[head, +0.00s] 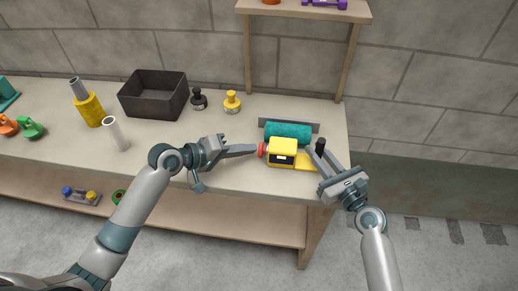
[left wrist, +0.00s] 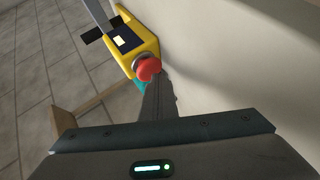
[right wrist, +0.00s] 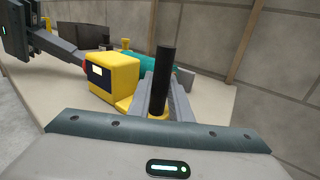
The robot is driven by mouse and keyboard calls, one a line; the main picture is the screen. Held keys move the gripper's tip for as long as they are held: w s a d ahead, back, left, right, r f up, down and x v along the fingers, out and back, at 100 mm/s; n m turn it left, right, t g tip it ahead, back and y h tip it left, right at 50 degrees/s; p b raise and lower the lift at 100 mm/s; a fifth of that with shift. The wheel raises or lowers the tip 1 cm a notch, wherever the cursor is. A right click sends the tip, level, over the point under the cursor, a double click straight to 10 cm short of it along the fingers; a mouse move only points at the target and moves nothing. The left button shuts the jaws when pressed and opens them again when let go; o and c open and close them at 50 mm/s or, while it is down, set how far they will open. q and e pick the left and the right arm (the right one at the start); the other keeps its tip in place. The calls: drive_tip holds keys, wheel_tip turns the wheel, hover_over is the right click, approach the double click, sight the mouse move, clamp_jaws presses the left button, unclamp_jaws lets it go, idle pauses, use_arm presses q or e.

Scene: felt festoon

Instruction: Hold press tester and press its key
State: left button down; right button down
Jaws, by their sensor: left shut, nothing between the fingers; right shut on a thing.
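The press tester (head: 283,150) is a yellow box with a dark panel and a small pale screen, standing near the right end of the bench. Its red round key (head: 262,149) faces left; it also shows in the left wrist view (left wrist: 147,68). A black upright handle (right wrist: 163,80) rises from its yellow base plate on the right. My right gripper (head: 318,151) is shut on this handle. My left gripper (head: 255,149) is shut and empty, its fingertips at the red key, touching or almost touching; I cannot tell which.
A teal roller (head: 288,131) in a grey holder lies right behind the tester. A black bin (head: 153,95), a dark knob weight (head: 198,98) and a yellow one (head: 232,101) stand farther back left. A shelf post rises behind right. The bench front left of the tester is clear.

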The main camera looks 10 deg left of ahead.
use_arm(q)
drive_tip(key=shift+d, duration=0.5)
idle(0.6)
drive_tip(key=shift+a, duration=1)
drive_tip(key=shift+a, duration=0.1)
drive_tip(key=shift+a, duration=2.45)
use_arm(e)
drive_tip(key=c, duration=1.5)
unclamp_jaws()
drive_tip(key=shift+c, duration=0.2)
